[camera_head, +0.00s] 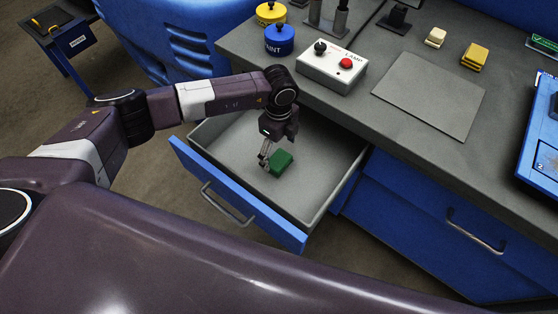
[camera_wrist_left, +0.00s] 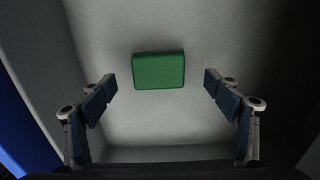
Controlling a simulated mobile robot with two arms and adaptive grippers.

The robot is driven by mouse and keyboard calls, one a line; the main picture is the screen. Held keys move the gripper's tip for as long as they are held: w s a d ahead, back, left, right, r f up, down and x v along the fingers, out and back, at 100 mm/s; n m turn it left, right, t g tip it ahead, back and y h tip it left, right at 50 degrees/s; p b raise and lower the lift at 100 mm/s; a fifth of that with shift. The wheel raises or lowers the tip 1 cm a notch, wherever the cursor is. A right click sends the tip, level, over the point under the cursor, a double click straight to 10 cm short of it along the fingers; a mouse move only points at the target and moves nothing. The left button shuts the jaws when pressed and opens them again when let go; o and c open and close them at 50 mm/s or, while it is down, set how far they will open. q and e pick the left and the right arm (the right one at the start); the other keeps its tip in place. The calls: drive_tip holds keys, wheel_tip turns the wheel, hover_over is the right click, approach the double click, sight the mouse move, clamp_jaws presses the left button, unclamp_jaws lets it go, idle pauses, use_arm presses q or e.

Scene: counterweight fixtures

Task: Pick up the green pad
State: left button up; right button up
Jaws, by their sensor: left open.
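The green pad (camera_head: 280,163) lies on the grey floor of an open blue drawer (camera_head: 238,197). My left gripper (camera_head: 265,160) reaches down into the drawer, just to the left of the pad in the head view. In the left wrist view the pad (camera_wrist_left: 159,70) shows whole, ahead of the fingertips and roughly centred between them. The left gripper (camera_wrist_left: 160,85) is open and its fingers stand apart with nothing between them. I cannot tell whether a fingertip touches the pad. My right gripper is not in view.
Drawer walls surround the pad, with the grey counter (camera_head: 400,122) behind. On it stand a white box with a red button (camera_head: 333,66), a blue round weight (camera_head: 279,40), a yellow one (camera_head: 270,13) and a flat grey plate (camera_head: 430,93). The drawer floor is otherwise clear.

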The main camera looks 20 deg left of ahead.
sight(279, 159)
use_arm(q)
wheel_tip(279, 159, down, 5)
drive_tip(key=shift+s+r, duration=0.15)
drive_tip(key=c, duration=1.2)
drive_tip(key=shift+c, duration=0.2)
drive_tip(key=shift+r, duration=0.1)
wheel_tip(279, 159, up, 20)
drive_tip(key=b, duration=0.1)
